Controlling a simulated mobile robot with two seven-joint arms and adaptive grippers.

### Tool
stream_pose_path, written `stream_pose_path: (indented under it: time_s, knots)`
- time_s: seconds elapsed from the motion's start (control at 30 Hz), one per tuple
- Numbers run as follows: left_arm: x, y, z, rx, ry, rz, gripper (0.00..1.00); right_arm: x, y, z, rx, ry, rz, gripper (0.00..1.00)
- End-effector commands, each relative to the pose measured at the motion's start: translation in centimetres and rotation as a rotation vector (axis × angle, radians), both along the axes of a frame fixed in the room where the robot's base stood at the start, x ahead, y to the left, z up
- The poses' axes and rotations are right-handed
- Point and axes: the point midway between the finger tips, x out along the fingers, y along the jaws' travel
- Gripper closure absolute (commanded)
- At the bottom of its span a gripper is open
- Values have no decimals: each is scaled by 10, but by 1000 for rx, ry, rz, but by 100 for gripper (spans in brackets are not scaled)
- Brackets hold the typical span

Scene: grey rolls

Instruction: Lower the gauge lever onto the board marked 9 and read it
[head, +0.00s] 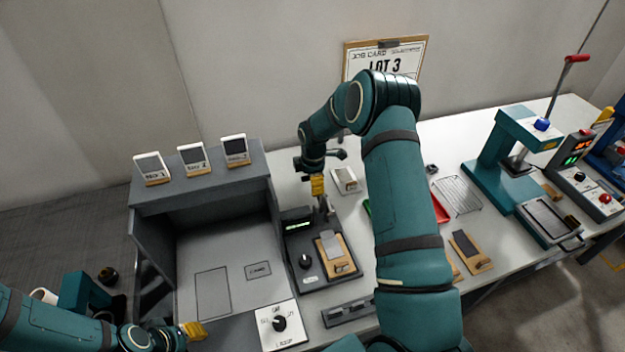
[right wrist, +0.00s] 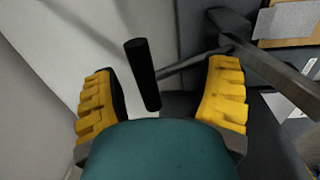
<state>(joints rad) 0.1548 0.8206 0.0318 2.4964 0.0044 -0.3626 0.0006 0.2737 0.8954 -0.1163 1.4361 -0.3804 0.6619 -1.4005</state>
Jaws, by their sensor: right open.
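The gauge (head: 297,240) is a dark grey unit with a small green display, too small to read. A wooden board with a grey pad (head: 335,252) lies on its base; I cannot make out a 9 on it. My right gripper (head: 318,186) is above the back of the gauge. In the right wrist view, its yellow fingers (right wrist: 162,102) are open, with the black gauge lever handle (right wrist: 143,75) between them and a gap on each side. My left gripper (head: 193,331) is low at the left, away from the gauge; its opening is unclear.
A grey lamp booth (head: 203,190) stands left, with several tagged samples on top. More boards (head: 470,252) lie right of my right arm. A wire rack (head: 458,195) and a teal press (head: 495,175) stand farther right. A LOT 3 job card (head: 385,60) hangs behind.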

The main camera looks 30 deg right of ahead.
Motion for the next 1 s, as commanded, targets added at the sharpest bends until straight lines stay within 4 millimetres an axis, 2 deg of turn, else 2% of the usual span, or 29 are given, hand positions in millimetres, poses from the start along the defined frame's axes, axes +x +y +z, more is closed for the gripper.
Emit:
stream_pose_path:
  time_s: [0.17,0.27,0.3,0.4,0.77,1.0]
  knots:
    - [0,0,0,0,0,0,66,0,0,0,0,0,0,25]
    - [0,0,0,0,0,0,66,0,0,0,0,0,0,56]
    - [0,0,0,0,0,0,66,0,0,0,0,0,0,70]
    - [0,0,0,0,0,0,66,0,0,0,0,-1,0,99]
    - [0,0,-1,0,0,0,66,0,0,-1,2,-1,-1,100]
    - [0,0,-4,1,0,0,66,-1,-7,-1,-1,-17,-3,100]
